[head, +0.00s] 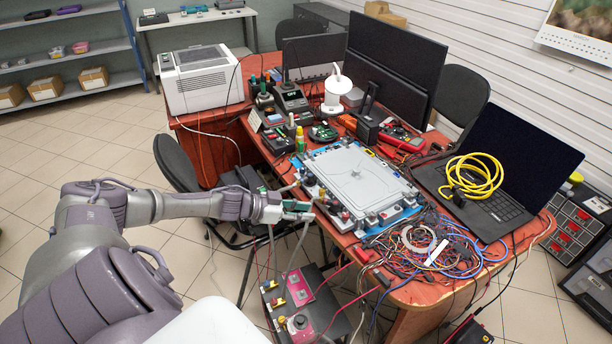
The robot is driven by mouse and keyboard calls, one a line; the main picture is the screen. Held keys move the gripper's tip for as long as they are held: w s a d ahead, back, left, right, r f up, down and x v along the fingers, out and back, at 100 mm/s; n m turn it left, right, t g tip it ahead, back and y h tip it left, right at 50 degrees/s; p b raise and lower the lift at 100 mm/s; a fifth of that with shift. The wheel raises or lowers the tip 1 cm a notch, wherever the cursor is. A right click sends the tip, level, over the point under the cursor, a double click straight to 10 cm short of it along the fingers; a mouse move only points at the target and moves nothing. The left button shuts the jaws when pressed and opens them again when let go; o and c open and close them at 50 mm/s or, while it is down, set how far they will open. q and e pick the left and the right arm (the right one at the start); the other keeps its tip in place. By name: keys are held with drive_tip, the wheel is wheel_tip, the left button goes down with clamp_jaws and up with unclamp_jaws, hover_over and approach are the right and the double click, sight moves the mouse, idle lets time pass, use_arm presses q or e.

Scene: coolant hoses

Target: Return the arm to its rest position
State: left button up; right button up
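My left arm comes in from the left and reaches toward the table's left edge. My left gripper (306,211) is at the front-left side of a flat grey plate assembly (358,176). The gripper is small in the picture, and I cannot tell whether its fingers are apart or closed. Thin grey hoses (299,246) hang close to the gripper, below the table edge. I cannot tell whether the gripper touches them. My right gripper is not in view.
The red-brown table (428,291) holds tangled wires (425,246), a laptop (506,178) with a yellow cable coil (472,176), monitors and tools. Pink-and-black boxes (299,291) with cables stand below the gripper. A black chair (176,163) is behind my arm. Tiled floor at left is clear.

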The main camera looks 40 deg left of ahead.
use_arm(q)
drive_tip(key=s+d+f+n+g+y, duration=0.1)
drive_tip(key=s+d+f+n+y, duration=0.15)
drive_tip(key=s+f, duration=0.75)
drive_tip(key=s+d+f+n+g+y, duration=0.1)
drive_tip(key=f+y, duration=0.3)
drive_tip(key=f, duration=1.4)
drive_tip(key=s+d+f+g, duration=0.3)
drive_tip(key=s+d+f, duration=0.2)
drive_tip(key=s, duration=0.5)
drive_tip(key=s+d+f+g, duration=0.2)
drive_tip(key=s+d+f, duration=0.3)
drive_tip(key=s, duration=0.6)
drive_tip(key=s+d+f+g, duration=0.3)
drive_tip(key=s+d+f, duration=0.3)
drive_tip(key=s, duration=0.5)
drive_tip(key=shift+s+d+g+y, duration=0.25)
drive_tip(key=shift+d+g+y, duration=0.1)
drive_tip(key=shift+d, duration=0.4)
drive_tip(key=shift+f+n, duration=0.1)
drive_tip(key=shift+n, duration=0.15)
